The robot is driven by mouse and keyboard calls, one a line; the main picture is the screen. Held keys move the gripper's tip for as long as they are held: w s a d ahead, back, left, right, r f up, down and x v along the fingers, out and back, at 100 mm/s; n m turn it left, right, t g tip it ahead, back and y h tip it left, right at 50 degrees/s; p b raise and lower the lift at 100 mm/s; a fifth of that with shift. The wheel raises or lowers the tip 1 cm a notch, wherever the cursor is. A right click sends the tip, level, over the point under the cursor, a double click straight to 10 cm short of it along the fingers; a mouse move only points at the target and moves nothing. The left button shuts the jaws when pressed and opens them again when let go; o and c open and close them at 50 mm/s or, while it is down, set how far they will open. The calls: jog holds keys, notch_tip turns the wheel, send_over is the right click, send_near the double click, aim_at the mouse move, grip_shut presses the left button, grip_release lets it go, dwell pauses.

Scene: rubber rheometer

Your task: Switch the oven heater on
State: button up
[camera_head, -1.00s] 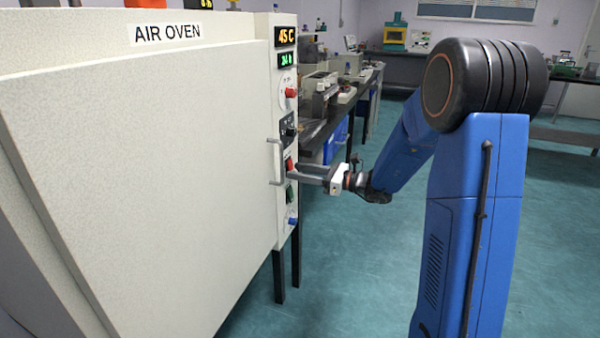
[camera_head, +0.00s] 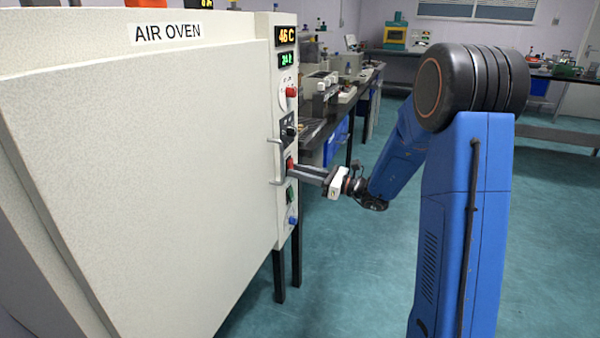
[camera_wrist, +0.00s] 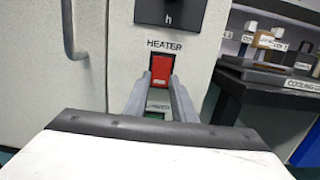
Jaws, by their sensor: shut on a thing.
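The air oven (camera_head: 150,170) fills the left of the head view, with a narrow control panel on its right edge. The red heater switch (camera_wrist: 162,69) sits under the label HEATER in the wrist view. It also shows partly in the head view (camera_head: 290,162). My gripper (camera_wrist: 162,80) is at the panel, its two fingertips against the lower part of the red switch, one at each side. It is shut on the switch. A green switch (camera_wrist: 157,106) lies below, partly hidden by the fingers.
The oven door handle (camera_head: 276,162) stands out just left of the switches. A black knob (camera_head: 290,131) and a red knob (camera_head: 291,92) sit above.

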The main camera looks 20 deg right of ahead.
jog(key=o, duration=1.1)
jog(key=shift+c, duration=0.2)
jog(key=v, duration=1.7)
jog(key=shift+s+d, duration=0.2)
